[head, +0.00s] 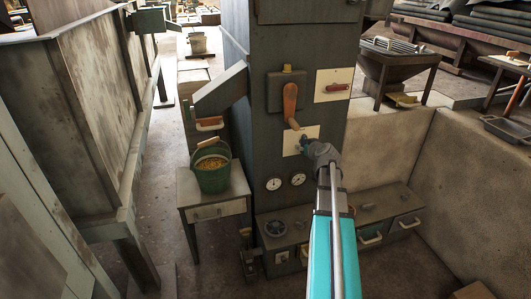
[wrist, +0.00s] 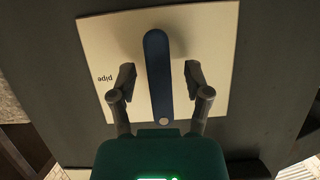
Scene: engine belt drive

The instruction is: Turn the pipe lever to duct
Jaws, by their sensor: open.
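The pipe lever (wrist: 157,75) is a blue bar on a cream plate (wrist: 210,40). In the wrist view it runs nearly straight up and down. The word "pipe" shows upside down at the plate's left; no "duct" label is visible. My gripper (wrist: 160,78) is open, one finger on each side of the lever, with a gap on both sides. In the head view the plate (head: 312,131) is on the front of the dark cabinet, and my gripper (head: 305,143) is in front of it, hiding most of the lever.
An orange lever (head: 290,105) hangs just above the plate, and a red handle (head: 337,88) is on another plate at upper right. A green bucket (head: 212,172) stands on a side table at left.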

